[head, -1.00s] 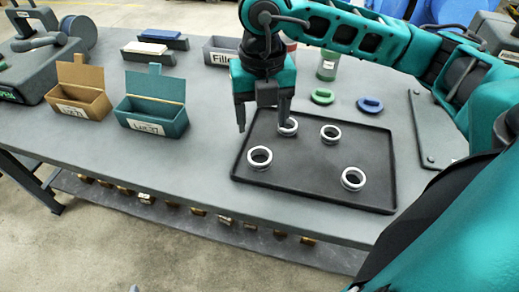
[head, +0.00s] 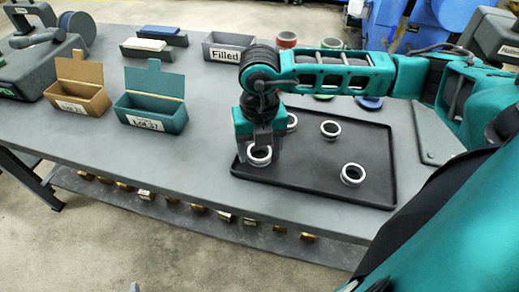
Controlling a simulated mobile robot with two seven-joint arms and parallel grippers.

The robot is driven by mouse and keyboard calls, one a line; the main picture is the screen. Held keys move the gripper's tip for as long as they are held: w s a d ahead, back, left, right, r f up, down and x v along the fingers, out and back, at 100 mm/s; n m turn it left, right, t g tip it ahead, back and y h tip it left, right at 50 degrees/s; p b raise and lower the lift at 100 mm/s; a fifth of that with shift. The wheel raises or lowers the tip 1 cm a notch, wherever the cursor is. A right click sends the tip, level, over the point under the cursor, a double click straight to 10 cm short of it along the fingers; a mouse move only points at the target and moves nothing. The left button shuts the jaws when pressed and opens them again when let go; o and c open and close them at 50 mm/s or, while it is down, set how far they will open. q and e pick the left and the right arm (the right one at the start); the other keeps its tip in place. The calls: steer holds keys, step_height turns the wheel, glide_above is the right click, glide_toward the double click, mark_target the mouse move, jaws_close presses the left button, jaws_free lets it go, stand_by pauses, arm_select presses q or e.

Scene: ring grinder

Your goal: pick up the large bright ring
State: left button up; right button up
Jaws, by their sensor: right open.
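Several bright metal rings lie on a black tray (head: 310,185). The front-left ring (head: 259,158) is one of the larger-looking ones, and a similar ring (head: 353,175) lies at the front right. Behind them are a ring (head: 330,130) and another ring (head: 291,122), partly hidden by my right arm. My right gripper (head: 258,150) is open and points down right at the front-left ring, covering its back part. I cannot tell whether the fingers touch it. My left gripper is out of view.
A brown open box (head: 82,100) and a teal open box (head: 152,112) stand to the left. A grey "Filled" bin (head: 228,47) is at the back. A blue disc (head: 369,102) lies behind the tray. The table in front of the boxes is clear.

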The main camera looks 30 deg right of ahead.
steer(key=shift+c, duration=0.4)
steer(key=c, duration=0.7)
steer(key=shift+c, duration=0.6)
steer(key=shift+r, duration=0.2)
